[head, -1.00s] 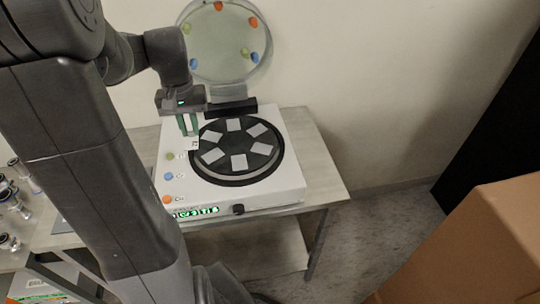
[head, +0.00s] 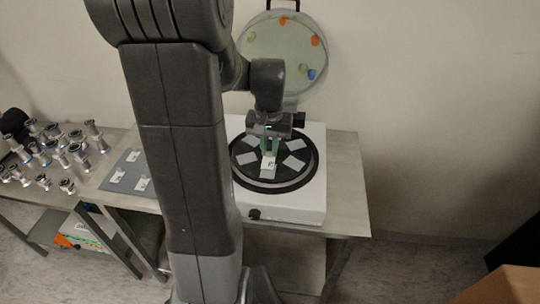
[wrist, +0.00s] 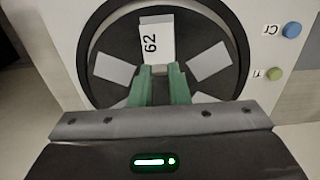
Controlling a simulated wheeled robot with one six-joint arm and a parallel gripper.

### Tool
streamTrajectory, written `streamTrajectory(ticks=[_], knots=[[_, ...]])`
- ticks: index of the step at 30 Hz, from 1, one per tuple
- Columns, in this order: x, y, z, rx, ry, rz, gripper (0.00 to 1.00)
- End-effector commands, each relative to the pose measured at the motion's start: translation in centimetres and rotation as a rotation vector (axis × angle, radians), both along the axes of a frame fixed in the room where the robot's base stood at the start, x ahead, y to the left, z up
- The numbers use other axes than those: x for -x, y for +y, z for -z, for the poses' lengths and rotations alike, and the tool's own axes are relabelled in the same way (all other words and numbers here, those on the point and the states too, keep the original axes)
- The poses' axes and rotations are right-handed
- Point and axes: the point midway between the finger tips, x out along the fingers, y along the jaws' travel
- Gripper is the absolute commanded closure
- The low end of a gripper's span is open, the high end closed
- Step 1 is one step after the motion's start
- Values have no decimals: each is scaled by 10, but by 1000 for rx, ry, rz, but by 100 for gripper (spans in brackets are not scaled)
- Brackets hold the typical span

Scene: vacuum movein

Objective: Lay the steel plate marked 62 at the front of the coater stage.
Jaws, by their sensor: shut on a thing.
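The steel plate marked 62 (head: 268,169) is a small pale rectangle. It is at the front of the coater stage (head: 301,177), a round black disc with several pale rectangles on it. In the wrist view the number 62 shows on the plate (wrist: 157,42), over one of those pale places on the disc (wrist: 106,42). My gripper (head: 270,148) is above the front half of the stage, pointing down. Its green fingers (wrist: 161,72) are shut on the plate's near edge. I cannot tell whether the plate touches the stage.
The coater's round lid (head: 262,45) stands open behind the stage. On the left, a grey mat (head: 128,172) holds a few small marked plates, and several metal fittings (head: 50,150) stand beyond it. A cardboard box (head: 500,287) is at the lower right.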

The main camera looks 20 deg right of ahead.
Motion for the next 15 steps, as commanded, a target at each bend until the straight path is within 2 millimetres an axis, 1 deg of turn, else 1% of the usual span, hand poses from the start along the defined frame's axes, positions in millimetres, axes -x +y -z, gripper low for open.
streamTrajectory(ticks=[1, 3, 6, 15], knots=[[1, 1, 10, -3, 5, 0, 100], [1, 0, 19, -3, 4, 0, 100], [1, 0, 28, -2, 3, 0, 100], [0, 0, 30, -1, 1, 0, 100]])
